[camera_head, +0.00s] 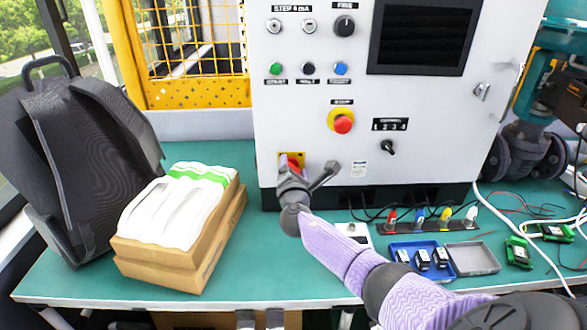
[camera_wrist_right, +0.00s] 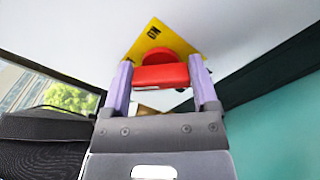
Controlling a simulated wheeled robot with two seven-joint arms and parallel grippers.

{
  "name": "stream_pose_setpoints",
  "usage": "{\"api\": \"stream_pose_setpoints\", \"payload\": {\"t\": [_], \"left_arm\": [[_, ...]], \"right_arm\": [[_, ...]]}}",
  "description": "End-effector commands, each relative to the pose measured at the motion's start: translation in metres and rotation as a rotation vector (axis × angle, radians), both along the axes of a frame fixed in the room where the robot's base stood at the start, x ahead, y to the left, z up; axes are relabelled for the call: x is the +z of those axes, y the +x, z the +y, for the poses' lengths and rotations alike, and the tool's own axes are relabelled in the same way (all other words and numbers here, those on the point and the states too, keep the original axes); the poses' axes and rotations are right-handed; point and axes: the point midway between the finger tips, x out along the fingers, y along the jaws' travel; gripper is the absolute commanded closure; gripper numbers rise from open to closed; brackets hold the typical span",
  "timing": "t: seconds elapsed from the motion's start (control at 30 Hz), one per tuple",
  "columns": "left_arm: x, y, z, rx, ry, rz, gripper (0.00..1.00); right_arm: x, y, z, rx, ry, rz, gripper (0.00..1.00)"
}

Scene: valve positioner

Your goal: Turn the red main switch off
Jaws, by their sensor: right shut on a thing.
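The red main switch (camera_head: 294,163) sits on a yellow plate (camera_head: 283,158) low on the left of the white cabinet front. My right gripper covers most of it in the head view. In the right wrist view the red handle (camera_wrist_right: 160,77) lies between the two purple fingers of my right gripper (camera_wrist_right: 161,82), which is shut on it. The yellow plate appears tilted relative to the gripper there, and an "ON" mark (camera_wrist_right: 153,33) shows on it. The switch's exact position cannot be told. My left gripper is not in view.
A red emergency button (camera_head: 343,123) and a black selector (camera_head: 388,147) are up and right of the switch. A cardboard box with white packs (camera_head: 200,245) and a black backpack (camera_head: 80,150) stand left. Blue (camera_head: 447,262) and grey trays (camera_head: 472,260) and cables lie right.

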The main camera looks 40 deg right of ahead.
Motion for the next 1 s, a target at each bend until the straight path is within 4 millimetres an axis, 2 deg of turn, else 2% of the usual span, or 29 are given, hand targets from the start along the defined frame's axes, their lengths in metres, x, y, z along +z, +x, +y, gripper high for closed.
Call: {"api": "stream_pose_setpoints", "payload": {"t": [0.23, 0.27, 0.33, 0.37, 0.67, 0.8, 1.0], "left_arm": [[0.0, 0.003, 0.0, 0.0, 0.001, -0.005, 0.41], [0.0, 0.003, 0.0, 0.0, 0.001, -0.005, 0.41], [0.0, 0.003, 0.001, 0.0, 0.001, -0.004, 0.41], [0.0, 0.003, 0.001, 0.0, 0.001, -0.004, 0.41], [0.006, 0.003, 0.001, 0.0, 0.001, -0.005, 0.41], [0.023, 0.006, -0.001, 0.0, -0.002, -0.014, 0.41], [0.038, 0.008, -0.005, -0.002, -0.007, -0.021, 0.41]], "right_arm": [[-0.002, 0.0, 0.001, 0.002, -0.001, 0.005, 0.82], [-0.002, 0.0, 0.001, 0.002, -0.001, 0.005, 0.17], [-0.002, 0.0, 0.001, 0.001, 0.0, 0.004, 0.02], [-0.002, 0.0, 0.001, 0.001, 0.0, 0.004, 0.0], [0.001, -0.005, 0.005, 0.002, 0.0, 0.001, 0.0], [0.004, -0.026, 0.023, 0.003, 0.002, 0.003, 0.0], [0.002, -0.06, 0.051, 0.003, 0.003, 0.003, 0.0]]}}
